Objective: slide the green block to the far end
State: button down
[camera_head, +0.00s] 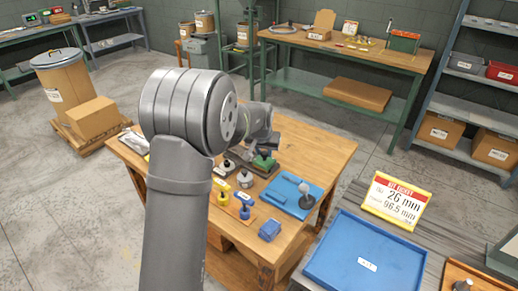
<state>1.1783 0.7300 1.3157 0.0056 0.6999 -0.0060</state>
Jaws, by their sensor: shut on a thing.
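The green block (264,161) sits on a dark base on the wooden workbench (325,151), just right of my arm's wrist. My gripper (265,150) reaches down from the wrist onto the green block and is shut on it. The fingers are small and dark here, and the wrist hides part of them. My large grey arm hides the left part of the bench and whatever lies behind it.
Knobs stand in front of the block: grey (245,178), yellow (223,197) and blue (244,210). A blue plate (291,196) with a grey ball-topped lever (306,196) lies to the right. A blue block (269,229) is near the front edge. A blue tray (335,276) stands at lower right.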

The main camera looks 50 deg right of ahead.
jog(key=shift+s, duration=0.25)
jog(key=c, duration=1.1)
grip_release()
jog(key=shift+c, duration=0.2)
jog(key=shift+r, duration=0.3)
jog(key=v, duration=1.7)
jog(key=shift+f, duration=0.2)
jog(key=x, duration=1.7)
jog(key=shift+w+f, duration=0.1)
jog(key=shift+f, duration=0.05)
